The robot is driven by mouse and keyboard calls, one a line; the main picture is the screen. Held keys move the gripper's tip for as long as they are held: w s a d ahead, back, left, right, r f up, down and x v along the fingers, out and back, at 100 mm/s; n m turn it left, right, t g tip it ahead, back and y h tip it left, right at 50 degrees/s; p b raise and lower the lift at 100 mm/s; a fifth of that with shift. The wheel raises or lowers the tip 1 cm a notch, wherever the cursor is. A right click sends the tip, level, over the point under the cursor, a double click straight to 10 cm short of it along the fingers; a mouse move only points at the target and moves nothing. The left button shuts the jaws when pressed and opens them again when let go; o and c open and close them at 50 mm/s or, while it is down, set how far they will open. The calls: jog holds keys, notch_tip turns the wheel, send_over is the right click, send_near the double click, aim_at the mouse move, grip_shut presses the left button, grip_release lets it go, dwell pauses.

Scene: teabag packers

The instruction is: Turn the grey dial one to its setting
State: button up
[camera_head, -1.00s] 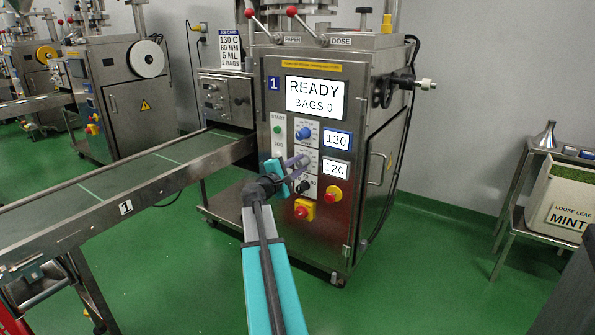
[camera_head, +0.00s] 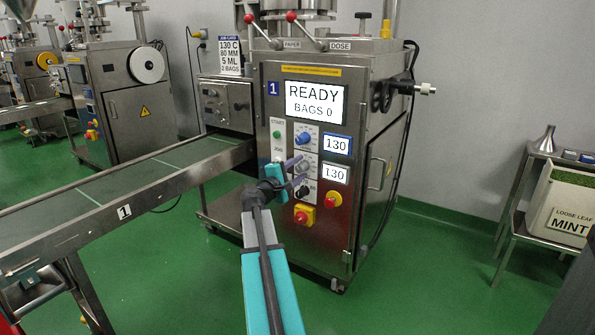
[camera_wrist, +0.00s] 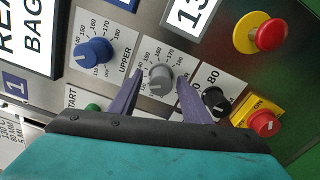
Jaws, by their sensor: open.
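The grey dial (camera_wrist: 160,79) sits on the machine's front panel between the blue dial and the black dial. It also shows in the head view (camera_head: 303,166), partly covered by my gripper. My gripper (camera_wrist: 158,80) has its two purple fingers spread, one on each side of the grey dial, with gaps visible between fingers and dial. In the head view my gripper (camera_head: 297,171) is at the panel. The display (camera_head: 335,173) beside the grey dial reads 130. The job card (camera_head: 229,55) reads 130 C, 80 MM, 5 ML, 2 BAGS.
The blue dial (camera_wrist: 94,53) is above, with its display (camera_head: 336,144) at 130. The black dial (camera_wrist: 215,100) is close below a finger. A red knob on yellow (camera_wrist: 265,123) and a red emergency button (camera_wrist: 270,35) are nearby. The conveyor (camera_head: 120,180) runs left.

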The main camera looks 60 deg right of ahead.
jog(key=shift+a, duration=0.1)
jog(key=a+p, duration=0.4)
jog(key=a, duration=0.9)
jog(key=shift+a, duration=0.3)
dwell(0.4)
